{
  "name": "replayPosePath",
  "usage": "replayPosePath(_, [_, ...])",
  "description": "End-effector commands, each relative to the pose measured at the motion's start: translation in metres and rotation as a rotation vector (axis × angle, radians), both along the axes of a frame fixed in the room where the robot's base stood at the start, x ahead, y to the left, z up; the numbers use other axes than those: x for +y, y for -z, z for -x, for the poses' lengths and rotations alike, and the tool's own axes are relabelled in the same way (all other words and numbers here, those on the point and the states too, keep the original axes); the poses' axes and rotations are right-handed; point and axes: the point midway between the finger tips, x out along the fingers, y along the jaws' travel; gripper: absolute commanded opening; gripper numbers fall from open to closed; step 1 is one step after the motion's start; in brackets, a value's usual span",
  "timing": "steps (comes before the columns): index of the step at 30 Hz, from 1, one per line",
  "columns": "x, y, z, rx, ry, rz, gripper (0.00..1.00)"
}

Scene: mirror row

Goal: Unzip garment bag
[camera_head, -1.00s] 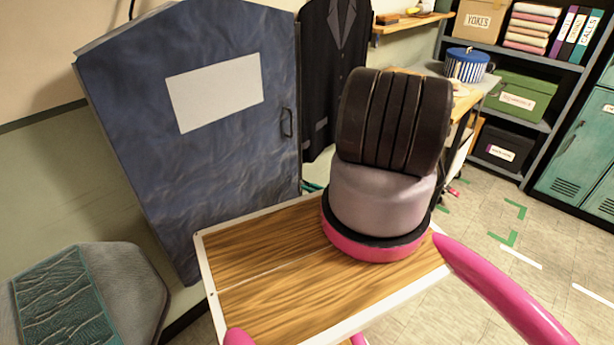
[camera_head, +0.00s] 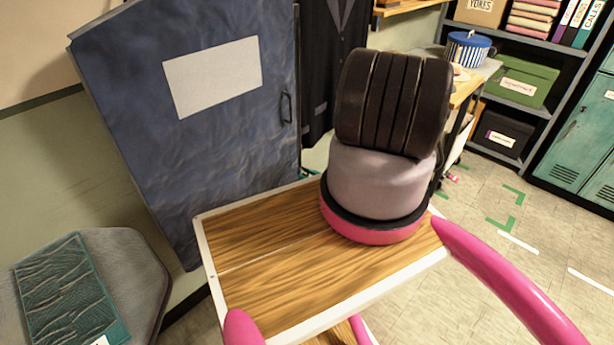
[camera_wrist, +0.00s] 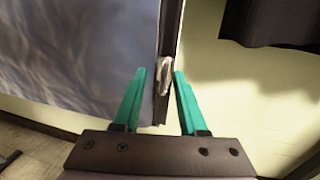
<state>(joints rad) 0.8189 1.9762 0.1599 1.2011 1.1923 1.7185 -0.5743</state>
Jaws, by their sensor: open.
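The blue garment bag (camera_head: 215,150) hangs at the left in the head view, with a blank pale panel (camera_head: 212,78) on its front. A small dark handle-like loop (camera_head: 287,108) shows near its right edge. In the wrist view the bag's blue cloth (camera_wrist: 75,50) fills the upper left, edged by a dark strip with a pale zipper pull (camera_wrist: 163,76). My gripper (camera_wrist: 160,72) is open, its green fingers on either side of the pull in the picture. I see no contact, and the depth between pull and fingers is unclear. My arm hides the gripper in the head view.
A dark jacket (camera_head: 330,70) hangs just right of the bag. A grey padded seat with a teal textured cloth (camera_head: 65,295) is at the lower left. Shelves with a green box (camera_head: 520,82) and teal lockers (camera_head: 585,140) stand at the right. Tiled floor there is open.

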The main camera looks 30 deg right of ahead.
Motion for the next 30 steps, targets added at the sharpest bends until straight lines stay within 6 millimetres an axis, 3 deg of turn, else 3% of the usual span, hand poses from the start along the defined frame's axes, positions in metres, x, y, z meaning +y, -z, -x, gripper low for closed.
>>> replayPosePath(10, [-0.008,0.0,0.008,0.0,0.005,0.001,0.41])
replayPosePath(22, [-0.047,0.0,0.072,0.0,0.005,0.0,0.41])
replayPosePath(30, [-0.057,0.0,0.091,-0.001,0.002,0.001,0.41])
